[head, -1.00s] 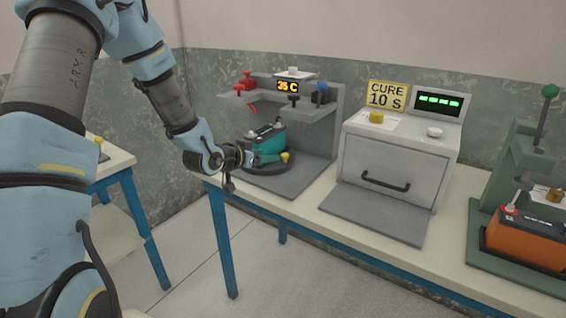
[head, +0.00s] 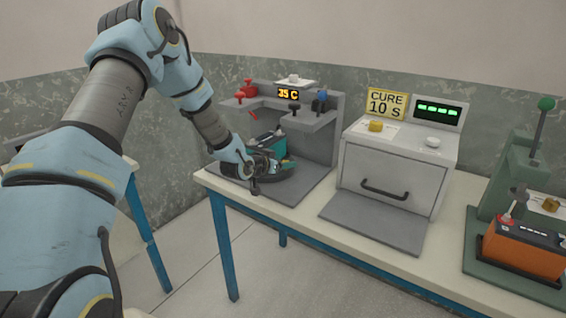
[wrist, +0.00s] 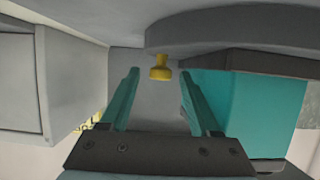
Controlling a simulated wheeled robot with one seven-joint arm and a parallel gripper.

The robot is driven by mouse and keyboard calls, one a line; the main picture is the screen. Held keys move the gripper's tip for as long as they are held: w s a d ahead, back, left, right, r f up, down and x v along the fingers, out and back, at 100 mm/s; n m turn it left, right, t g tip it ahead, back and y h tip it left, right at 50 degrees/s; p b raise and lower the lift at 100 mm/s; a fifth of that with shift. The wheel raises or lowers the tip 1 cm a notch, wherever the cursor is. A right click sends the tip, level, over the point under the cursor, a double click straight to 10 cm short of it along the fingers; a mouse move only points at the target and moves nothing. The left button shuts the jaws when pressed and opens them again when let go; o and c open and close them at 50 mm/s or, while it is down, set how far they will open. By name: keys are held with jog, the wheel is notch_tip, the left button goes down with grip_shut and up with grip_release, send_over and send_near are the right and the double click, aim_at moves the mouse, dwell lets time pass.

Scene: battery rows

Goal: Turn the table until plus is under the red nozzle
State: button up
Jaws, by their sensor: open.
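A teal battery (head: 268,142) sits on the dark round turntable (head: 236,171) under the station's overhang. The red nozzle (head: 253,114) hangs at the overhang's left. My gripper (head: 286,165) is at the turntable's front right, partly covering the battery. In the wrist view my gripper (wrist: 158,98) is open. The yellow knob (wrist: 160,68) on the turntable rim (wrist: 220,30) shows between and a little beyond the fingertips, apart from both. The battery (wrist: 240,100) is beside the right finger. The knob is hidden in the head view. I cannot make out the plus mark.
A black nozzle (head: 292,108) and a blue one (head: 320,100) hang right of the red one. A grey curing box (head: 392,170) stands to the right. An orange battery (head: 524,248) sits in a green press (head: 490,225) farther right.

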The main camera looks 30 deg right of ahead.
grip_shut()
dwell(0.3)
dwell(1.0)
